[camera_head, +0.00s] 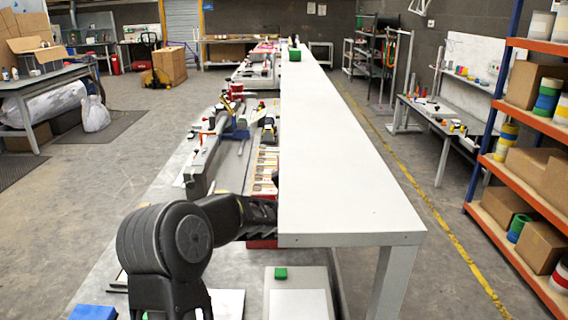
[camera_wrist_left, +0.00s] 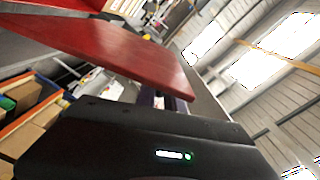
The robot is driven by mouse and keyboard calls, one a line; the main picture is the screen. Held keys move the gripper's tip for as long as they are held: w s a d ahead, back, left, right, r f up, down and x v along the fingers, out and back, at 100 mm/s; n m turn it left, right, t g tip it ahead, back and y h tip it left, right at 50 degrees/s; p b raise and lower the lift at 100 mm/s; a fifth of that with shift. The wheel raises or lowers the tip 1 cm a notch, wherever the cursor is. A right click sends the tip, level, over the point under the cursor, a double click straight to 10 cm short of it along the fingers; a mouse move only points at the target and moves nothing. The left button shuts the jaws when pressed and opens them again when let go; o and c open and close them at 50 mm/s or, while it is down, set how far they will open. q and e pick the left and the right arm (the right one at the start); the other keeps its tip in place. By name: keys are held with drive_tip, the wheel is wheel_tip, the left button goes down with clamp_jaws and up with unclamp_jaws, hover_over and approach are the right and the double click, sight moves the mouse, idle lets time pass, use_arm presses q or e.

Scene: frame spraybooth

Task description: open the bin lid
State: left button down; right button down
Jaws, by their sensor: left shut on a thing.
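A red flat panel, which looks like the bin lid (camera_wrist_left: 115,48), crosses the upper left of the left wrist view, tilted in the picture. A strip of red, likely the bin, shows low beside the white bench in the head view (camera_head: 262,244). My left gripper (camera_wrist_left: 165,102) is shut at the near edge of the red lid; the contact itself is mostly hidden behind the gripper body. In the head view my left arm reaches right, and its fingers are hidden by the bench top. My right gripper is not in view.
A long white bench top (camera_head: 335,170) runs away from me, right beside my left wrist. A lower grey surface with tools and parts (camera_head: 215,150) lies left of it. An orange shelf rack (camera_head: 540,120) stands at the right. The floor between is clear.

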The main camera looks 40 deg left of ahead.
use_arm(q)
drive_tip(key=shift+w+d+f+m+p, duration=0.3)
drive_tip(key=shift+w+d+m+p, duration=0.35)
drive_tip(key=shift+d+m, duration=0.2)
drive_tip(key=shift+a, duration=0.1)
drive_tip(key=c, duration=1.5)
unclamp_jaws()
drive_tip(key=shift+s+r, duration=0.1)
